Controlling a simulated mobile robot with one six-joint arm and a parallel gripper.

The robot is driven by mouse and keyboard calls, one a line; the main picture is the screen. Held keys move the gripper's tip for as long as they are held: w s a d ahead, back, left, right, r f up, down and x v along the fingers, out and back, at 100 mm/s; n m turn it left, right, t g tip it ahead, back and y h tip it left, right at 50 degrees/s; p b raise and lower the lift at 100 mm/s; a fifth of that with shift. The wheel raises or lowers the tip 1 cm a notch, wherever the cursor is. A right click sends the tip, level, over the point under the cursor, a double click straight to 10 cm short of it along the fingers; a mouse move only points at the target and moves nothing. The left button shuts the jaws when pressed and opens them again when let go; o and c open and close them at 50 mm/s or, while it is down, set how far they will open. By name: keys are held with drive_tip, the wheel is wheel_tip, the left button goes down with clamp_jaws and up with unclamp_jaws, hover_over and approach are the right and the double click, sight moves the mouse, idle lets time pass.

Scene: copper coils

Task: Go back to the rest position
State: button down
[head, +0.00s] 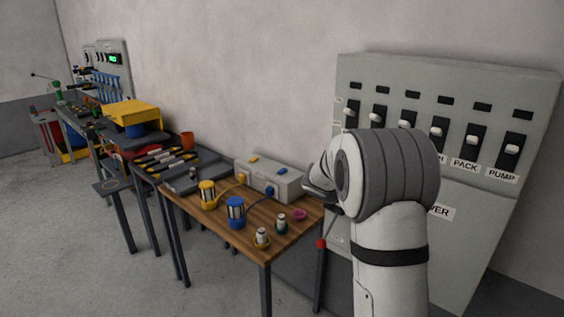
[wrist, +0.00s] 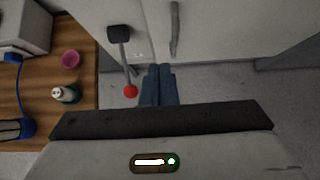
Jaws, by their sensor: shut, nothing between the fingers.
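My gripper (wrist: 160,84) shows in the wrist view with its two bluish fingers together and nothing between them. It hangs over the grey floor, right of the wooden table and in front of the grey cabinet. In the head view my white and grey arm stands at the right and hides part of the cabinet; the gripper itself is mostly hidden there. A lever with a red ball knob (wrist: 130,91) sticks out just left of the fingers in the wrist view; the knob also shows in the head view (head: 321,244). The fingers appear apart from it.
The wooden table (head: 190,211) holds a yellow coil (head: 208,195), a blue coil (head: 235,212), small bottles, a pink dish (head: 299,215) and a grey box (head: 270,181). The switch cabinet (head: 520,85) stands behind my arm. More benches run left. The floor at front left is clear.

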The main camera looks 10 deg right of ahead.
drive_tip(key=a+r+n+t+y, duration=0.3)
drive_tip(key=a+r+n+t, duration=0.3)
drive_tip(key=a+r+n, duration=0.5)
drive_tip(key=s+a+r+n+y, duration=0.2)
drive_tip(key=s+a+n+y, duration=0.55)
drive_tip(key=n, duration=0.75)
drive_tip(key=s+f+n+g+h, duration=0.1)
drive_tip(key=s+f+n+g, duration=0.1)
drive_tip(key=s+n, duration=0.4)
drive_tip(key=s+d+f+n+g+h, duration=0.1)
drive_tip(key=s+f+n+g, duration=0.2)
drive_tip(key=s+n, duration=0.4)
drive_tip(key=s+d+f+n+g+h, duration=0.1)
drive_tip(key=s+f+n+g, duration=0.2)
drive_tip(key=s+n, duration=0.4)
drive_tip(key=s, duration=0.9)
drive_tip(key=shift+f, duration=0.25)
